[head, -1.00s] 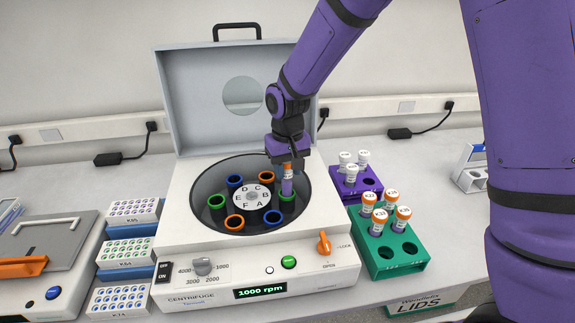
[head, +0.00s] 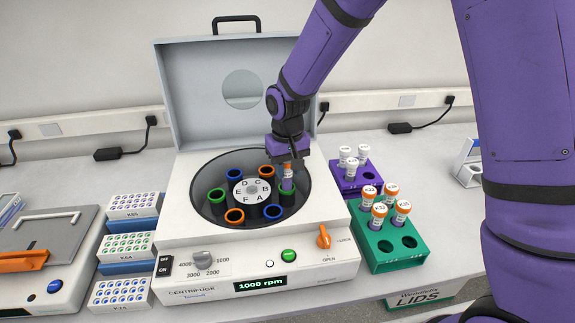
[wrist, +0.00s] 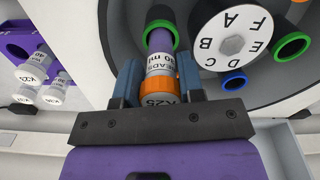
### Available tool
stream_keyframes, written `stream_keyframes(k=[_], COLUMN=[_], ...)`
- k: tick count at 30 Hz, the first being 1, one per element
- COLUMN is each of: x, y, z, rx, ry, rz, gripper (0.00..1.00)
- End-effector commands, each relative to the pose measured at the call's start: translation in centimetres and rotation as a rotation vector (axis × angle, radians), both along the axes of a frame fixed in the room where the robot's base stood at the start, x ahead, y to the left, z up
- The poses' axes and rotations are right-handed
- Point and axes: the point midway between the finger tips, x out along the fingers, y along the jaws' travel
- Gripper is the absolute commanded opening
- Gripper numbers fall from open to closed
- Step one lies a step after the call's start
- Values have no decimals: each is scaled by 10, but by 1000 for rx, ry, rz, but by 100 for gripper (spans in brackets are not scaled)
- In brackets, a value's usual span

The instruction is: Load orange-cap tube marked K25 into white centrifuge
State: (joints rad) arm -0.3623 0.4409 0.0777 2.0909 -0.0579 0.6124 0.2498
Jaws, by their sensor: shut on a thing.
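The orange-cap tube marked K25 (wrist: 160,73) is between the fingers of my gripper (wrist: 158,88), which is shut on it. Its lower end is inside a green-ringed slot (wrist: 160,27) of the rotor. In the head view the tube (head: 287,178) stands upright at the right side of the bowl, near letter B, under my gripper (head: 287,160). The white centrifuge (head: 190,245) has its lid (head: 190,100) open. The rotor's lettered hub (head: 252,191) is ringed by green, blue and orange slots. How deep the tube sits is hidden.
A green rack (head: 385,258) with several orange-cap tubes and a purple rack (head: 362,183) with white-cap tubes stand to the right. Stacked tip boxes (head: 125,246) and another device (head: 40,255) stand to the left. The open lid rises behind my gripper.

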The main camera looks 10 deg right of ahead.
Motion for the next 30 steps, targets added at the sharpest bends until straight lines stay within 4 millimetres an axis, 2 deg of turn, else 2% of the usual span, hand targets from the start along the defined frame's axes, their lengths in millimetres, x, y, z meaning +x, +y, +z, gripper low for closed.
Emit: stream_keyframes(k=[11,30], x=[0,0], y=[0,0], z=[-2,-23], rx=[0,0], ry=[0,-1], rz=[0,0], gripper=[14,14])
